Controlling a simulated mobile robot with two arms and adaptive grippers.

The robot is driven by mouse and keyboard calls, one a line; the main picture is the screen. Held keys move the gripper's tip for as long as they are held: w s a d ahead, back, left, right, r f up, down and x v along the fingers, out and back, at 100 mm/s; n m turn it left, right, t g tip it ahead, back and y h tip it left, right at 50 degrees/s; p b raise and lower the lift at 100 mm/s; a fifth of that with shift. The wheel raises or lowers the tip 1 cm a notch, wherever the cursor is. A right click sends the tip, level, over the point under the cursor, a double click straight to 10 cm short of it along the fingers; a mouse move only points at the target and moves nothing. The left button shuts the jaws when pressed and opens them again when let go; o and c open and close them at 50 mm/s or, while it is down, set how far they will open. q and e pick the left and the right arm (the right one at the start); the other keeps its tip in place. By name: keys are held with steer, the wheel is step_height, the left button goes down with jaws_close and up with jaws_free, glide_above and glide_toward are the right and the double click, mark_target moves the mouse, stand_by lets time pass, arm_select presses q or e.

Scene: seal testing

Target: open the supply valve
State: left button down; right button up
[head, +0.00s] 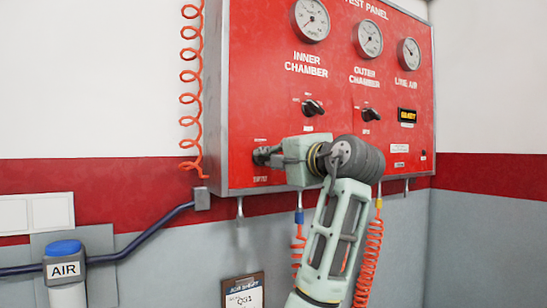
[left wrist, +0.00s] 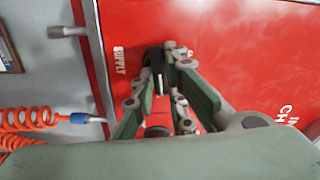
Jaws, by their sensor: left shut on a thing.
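The supply valve shows in the left wrist view as a dark knob (left wrist: 154,57) on the red panel, next to the white SUPPLY lettering (left wrist: 119,61). My left gripper (left wrist: 161,68) is shut on this knob, with one finger on each side of it. In the head view my left gripper (head: 264,155) is at the lower left corner of the red test panel (head: 250,100), and its fingers mostly hide the valve. The knob's exact turn angle is hard to tell. My right gripper is not in view.
The panel carries two more black knobs, the inner chamber knob (head: 313,108) and the outer chamber knob (head: 371,114), below round gauges (head: 311,20). An orange coiled hose (head: 189,98) hangs at its left. A blue-capped AIR post (head: 65,268) and a clipboard (head: 243,292) are lower down.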

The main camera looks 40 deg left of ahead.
arm_select(q)
steer(key=shift+f+m, duration=0.1)
steer(key=shift+m, duration=0.6)
steer(key=shift+w, duration=0.1)
steer(key=c, duration=1.8)
jaws_free()
steer(key=shift+d, duration=0.1)
steer(key=shift+o, duration=0.2)
steer(key=v, duration=1.2)
